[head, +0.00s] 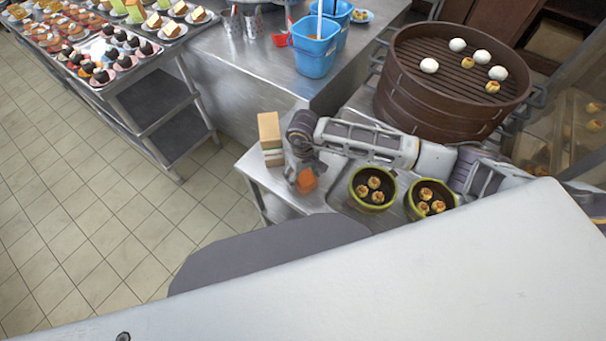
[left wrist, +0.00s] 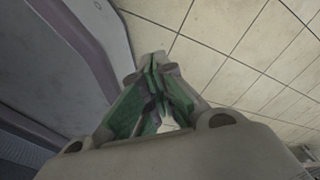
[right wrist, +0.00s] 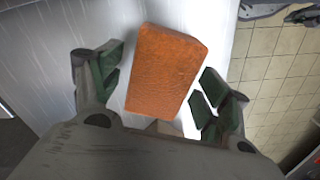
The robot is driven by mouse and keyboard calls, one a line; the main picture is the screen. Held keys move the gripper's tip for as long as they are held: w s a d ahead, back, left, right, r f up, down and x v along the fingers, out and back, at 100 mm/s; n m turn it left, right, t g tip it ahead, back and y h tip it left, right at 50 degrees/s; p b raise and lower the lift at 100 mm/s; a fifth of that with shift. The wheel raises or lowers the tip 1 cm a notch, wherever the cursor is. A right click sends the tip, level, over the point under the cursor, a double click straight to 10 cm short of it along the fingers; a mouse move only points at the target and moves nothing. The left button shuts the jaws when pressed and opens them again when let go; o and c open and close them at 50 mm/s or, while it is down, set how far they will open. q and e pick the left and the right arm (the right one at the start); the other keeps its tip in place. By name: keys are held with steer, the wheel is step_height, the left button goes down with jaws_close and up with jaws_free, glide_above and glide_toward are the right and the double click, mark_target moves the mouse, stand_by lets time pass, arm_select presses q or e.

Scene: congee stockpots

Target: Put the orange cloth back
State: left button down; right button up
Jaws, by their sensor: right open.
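The orange cloth (head: 306,181) is a folded block lying on the metal counter near its left corner. It fills the middle of the right wrist view (right wrist: 165,70). My right gripper (right wrist: 160,68) is open, with one finger on each side of the cloth in that view. In the head view, my right gripper (head: 303,171) is right over the cloth and partly hides it. A stack of folded cloths (head: 270,140), tan on top, stands just left of my right gripper. My left gripper (left wrist: 161,62) has its fingertips together, with nothing seen between them, over the tiled floor.
Two small steamer baskets with dumplings (head: 373,188) (head: 431,199) sit right of the cloth, below my right arm. A large brown steamer (head: 455,82) stands behind the arm. A blue bucket (head: 315,48) is on the back counter. Floor (head: 100,210) is open at left.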

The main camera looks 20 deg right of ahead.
mark_target(303, 173)
steer(key=shift+w+r, duration=0.1)
steer(key=shift+r, duration=0.35)
step_height(303, 173, up, 5)
steer(key=shift+r, duration=0.2)
step_height(303, 173, up, 4)
steer(key=shift+r+b, duration=0.1)
steer(key=shift+b, duration=0.2)
arm_select(q)
steer(key=w, duration=0.3)
steer(key=shift+a, duration=0.15)
arm_select(e)
steer(key=shift+r, duration=0.65)
